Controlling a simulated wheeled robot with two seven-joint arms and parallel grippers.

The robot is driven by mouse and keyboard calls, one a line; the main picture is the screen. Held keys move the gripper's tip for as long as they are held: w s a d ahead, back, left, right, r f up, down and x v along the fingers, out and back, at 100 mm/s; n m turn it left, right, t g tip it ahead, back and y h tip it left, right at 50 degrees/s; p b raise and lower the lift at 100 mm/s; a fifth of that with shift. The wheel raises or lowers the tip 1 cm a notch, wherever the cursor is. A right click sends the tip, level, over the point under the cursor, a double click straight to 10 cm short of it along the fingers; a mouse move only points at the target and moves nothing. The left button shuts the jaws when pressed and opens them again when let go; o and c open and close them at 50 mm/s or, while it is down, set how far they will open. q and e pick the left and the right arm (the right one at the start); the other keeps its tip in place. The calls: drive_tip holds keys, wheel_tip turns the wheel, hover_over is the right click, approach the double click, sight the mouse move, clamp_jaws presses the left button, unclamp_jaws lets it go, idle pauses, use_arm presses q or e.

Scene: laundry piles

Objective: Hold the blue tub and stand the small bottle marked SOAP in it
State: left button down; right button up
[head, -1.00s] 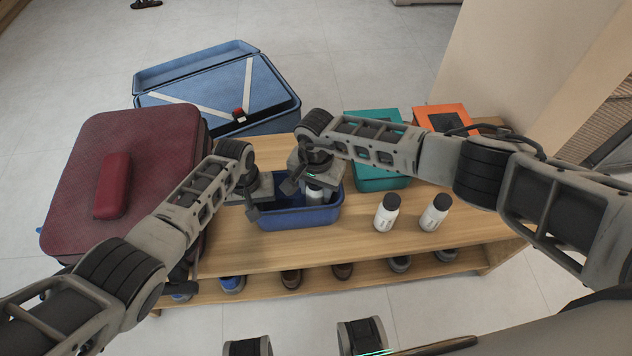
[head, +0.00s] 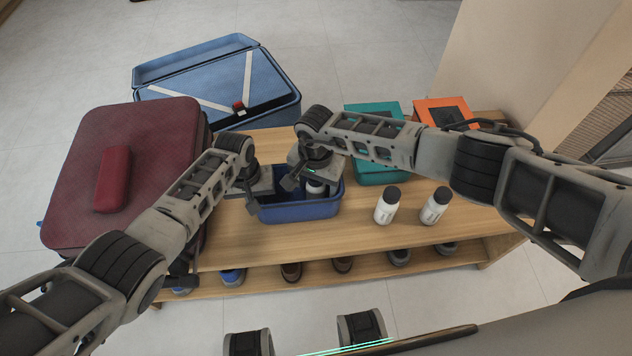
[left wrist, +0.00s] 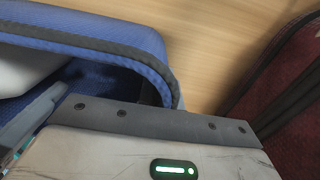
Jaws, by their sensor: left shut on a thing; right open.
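The blue tub (head: 300,211) stands on the wooden bench. My left gripper (head: 252,200) is shut on the tub's left wall; the tub's rim also shows in the left wrist view (left wrist: 150,65). A small white bottle (head: 316,188) is inside the tub at its right part, partly hidden by my right gripper. My right gripper (head: 300,184) is open, over the tub and beside that bottle. Its label is hidden, so I cannot read whether it says SOAP. In the left wrist view a white shape (left wrist: 25,68) shows inside the tub, cut off by the frame.
Two white bottles with dark caps, a left one (head: 387,206) and a right one (head: 435,206), stand right of the tub. Teal (head: 380,172) and orange (head: 445,113) boxes are behind them. A dark red suitcase (head: 150,140) lies left; an open blue suitcase (head: 205,75) lies behind.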

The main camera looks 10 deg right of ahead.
idle(0.3)
drive_tip(key=shift+r, duration=4.55)
use_arm(q)
drive_tip(key=c, duration=1.5)
unclamp_jaws()
